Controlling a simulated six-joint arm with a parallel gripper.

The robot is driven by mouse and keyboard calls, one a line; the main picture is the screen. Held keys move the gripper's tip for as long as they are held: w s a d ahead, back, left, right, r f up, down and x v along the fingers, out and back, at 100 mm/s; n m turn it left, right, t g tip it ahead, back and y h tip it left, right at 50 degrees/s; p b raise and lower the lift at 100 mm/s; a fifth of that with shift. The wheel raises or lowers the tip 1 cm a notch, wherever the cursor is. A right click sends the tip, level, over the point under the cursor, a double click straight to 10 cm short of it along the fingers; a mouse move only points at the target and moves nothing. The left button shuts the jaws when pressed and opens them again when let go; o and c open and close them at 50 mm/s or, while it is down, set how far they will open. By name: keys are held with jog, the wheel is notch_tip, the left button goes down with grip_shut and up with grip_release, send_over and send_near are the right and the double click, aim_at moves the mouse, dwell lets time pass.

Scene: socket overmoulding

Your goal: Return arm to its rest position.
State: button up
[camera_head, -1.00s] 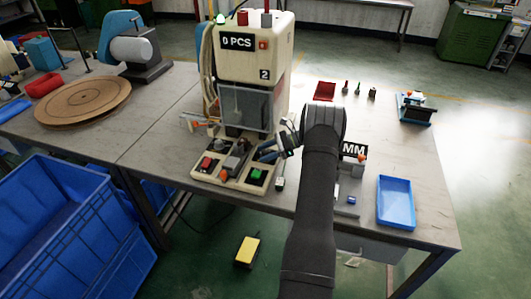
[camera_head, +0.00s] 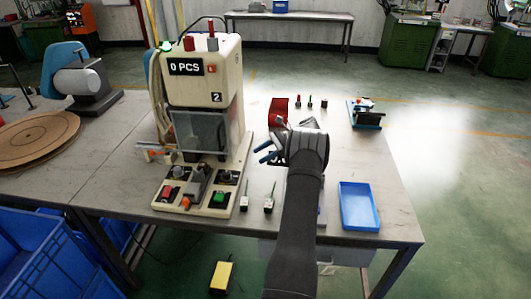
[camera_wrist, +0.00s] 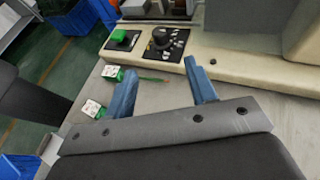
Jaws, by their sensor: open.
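My gripper (camera_head: 266,151) is at the end of my dark arm, above the table just right of the white moulding machine (camera_head: 203,75). Its two blue fingers point left toward the machine. In the wrist view my gripper (camera_wrist: 163,85) shows its blue fingers spread apart with nothing between them. Behind the fingers lie the bare table and the machine's cream base (camera_wrist: 240,75). Two small white-and-green pieces, one (camera_head: 243,203) and another (camera_head: 269,204), lie on the table right of the machine's base. My forearm hides part of the table.
A blue tray (camera_head: 358,221) is on the table right of my arm. A red bin (camera_head: 279,110) and several small upright pieces stand behind my gripper. A blue fixture (camera_head: 366,124) is at the back right. Blue crates (camera_head: 30,246) stand at the lower left.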

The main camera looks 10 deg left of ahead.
aim_at(227, 172)
jog(key=shift+w+d+r, duration=0.2)
jog(key=shift+w+d, duration=0.05)
jog(key=shift+d, duration=0.25)
jog(key=x, duration=1.7)
jog(key=shift+a+f, duration=0.15)
jog(key=shift+a, duration=0.05)
jog(key=shift+d, duration=0.1)
